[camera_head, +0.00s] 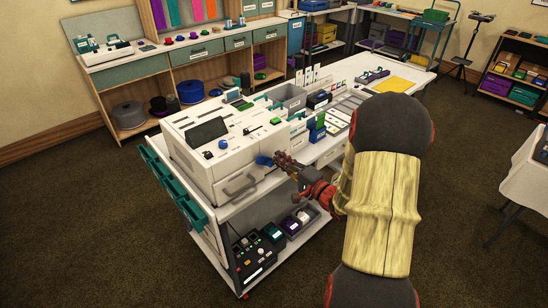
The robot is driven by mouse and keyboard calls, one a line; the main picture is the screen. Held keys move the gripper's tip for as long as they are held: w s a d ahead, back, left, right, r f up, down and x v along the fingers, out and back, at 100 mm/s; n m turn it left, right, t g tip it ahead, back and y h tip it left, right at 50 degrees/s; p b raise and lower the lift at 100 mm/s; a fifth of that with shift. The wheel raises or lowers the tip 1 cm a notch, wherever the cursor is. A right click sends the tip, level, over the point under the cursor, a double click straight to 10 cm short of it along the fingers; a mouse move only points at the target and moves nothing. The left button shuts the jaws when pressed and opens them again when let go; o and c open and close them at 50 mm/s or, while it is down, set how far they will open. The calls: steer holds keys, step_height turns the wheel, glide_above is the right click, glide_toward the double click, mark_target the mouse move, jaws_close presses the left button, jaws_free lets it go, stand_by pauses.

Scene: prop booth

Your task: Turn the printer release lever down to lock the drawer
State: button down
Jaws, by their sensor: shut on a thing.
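The white printer (190,148) stands on the left end of a white worktop cart. Its front drawer, with a grey handle (239,186), looks closed. A small blue lever (263,161) sticks out at the printer's right front corner. My gripper (275,160) reaches in from the right at this corner, its fingers shut on the blue lever. The fingers are small and dark here, so the exact grip and the lever's angle are hard to tell.
Small boxes, a blue-and-green block (317,127) and trays crowd the worktop behind my gripper. A yellow sheet (393,84) lies at the far end. The carpet (110,230) at left is clear.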

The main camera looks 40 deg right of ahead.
steer(key=shift+a, duration=0.35)
steer(key=shift+a+f+b, duration=0.1)
steer(key=shift+f+b, duration=0.05)
steer(key=shift+b, duration=0.15)
steer(key=shift+s+a+f+b, duration=0.1)
steer(key=shift+a+f+b, duration=0.1)
steer(key=shift+a+b, duration=0.25)
steer(key=shift+s+d, duration=0.1)
steer(key=s+b, duration=0.1)
steer(key=s, duration=0.5)
steer(key=shift+s+d, duration=0.2)
steer(key=shift+s, duration=0.2)
stand_by(0.7)
